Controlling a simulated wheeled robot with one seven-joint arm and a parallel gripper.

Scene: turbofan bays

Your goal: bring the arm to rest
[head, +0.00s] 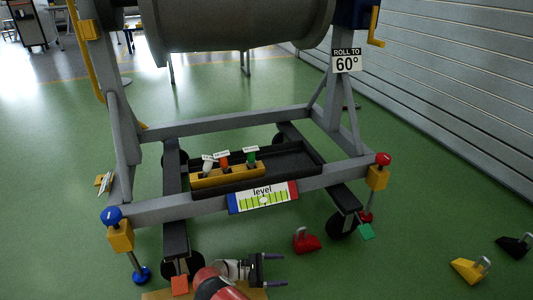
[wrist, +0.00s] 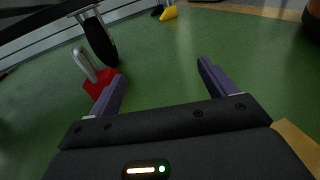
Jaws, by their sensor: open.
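My gripper (head: 274,270) is at the bottom middle of the head view, at the end of my red and white arm, low in front of the stand. Its two purple-grey fingers are apart with nothing between them. In the wrist view my gripper (wrist: 162,88) also shows spread fingers with green floor beyond. A red chock with a grey handle (head: 306,241) lies on the floor just beyond and to the right of it. The red chock (wrist: 98,78) is partly behind the left finger in the wrist view.
The grey engine stand (head: 240,121) fills the middle, with a black tray (head: 290,160), a level gauge (head: 262,197) and caster wheels. A yellow chock (head: 470,270) and a black chock (head: 514,246) lie at right. Green floor is clear between them and the stand.

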